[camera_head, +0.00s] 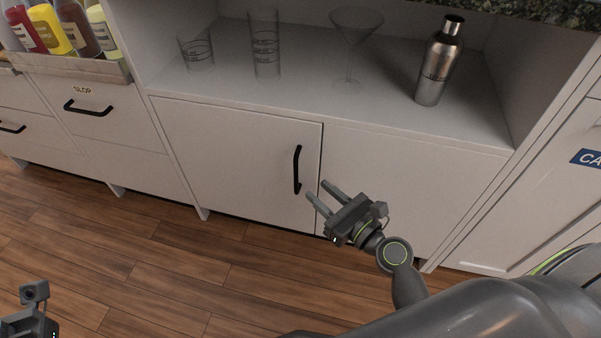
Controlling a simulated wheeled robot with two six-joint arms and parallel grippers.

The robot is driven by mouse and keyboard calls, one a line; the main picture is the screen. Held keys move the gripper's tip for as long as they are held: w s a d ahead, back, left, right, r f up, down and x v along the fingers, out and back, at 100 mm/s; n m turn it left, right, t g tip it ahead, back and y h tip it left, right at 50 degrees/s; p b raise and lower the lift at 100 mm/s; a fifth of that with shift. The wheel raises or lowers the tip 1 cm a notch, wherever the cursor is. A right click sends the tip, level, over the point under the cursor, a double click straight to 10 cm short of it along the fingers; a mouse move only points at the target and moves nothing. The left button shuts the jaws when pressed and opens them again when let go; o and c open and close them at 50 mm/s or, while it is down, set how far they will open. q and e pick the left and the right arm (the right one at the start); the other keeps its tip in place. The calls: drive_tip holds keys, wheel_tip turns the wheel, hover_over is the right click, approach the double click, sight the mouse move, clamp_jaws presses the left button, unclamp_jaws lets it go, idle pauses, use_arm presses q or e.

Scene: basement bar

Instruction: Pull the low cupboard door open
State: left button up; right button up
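The low cupboard door (232,157) is a pale panel below the open shelf. It looks shut, flush with the panel beside it. Its black upright bar handle (297,170) is near the door's right edge. My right gripper (317,190) has its two fingers spread apart with nothing between them. The fingers point up and left towards the lower part of the handle, which is not between them. I cannot tell how far in front of the door they are. My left gripper (28,318) shows only in part at the bottom left corner, its fingers out of sight.
The shelf (310,98) above holds a steel shaker (440,62), a cocktail glass (354,35) and two clear glasses. A drawer labelled SLOP (88,105) and several bottles are at left. A CA-labelled panel (510,215) is at right. The wooden floor (200,260) before the door looks clear.

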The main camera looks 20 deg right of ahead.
hover_over(301, 175)
drive_tip(key=s+a, duration=0.2)
drive_tip(key=s, duration=0.2)
drive_tip(key=shift+d, duration=0.2)
clamp_jaws()
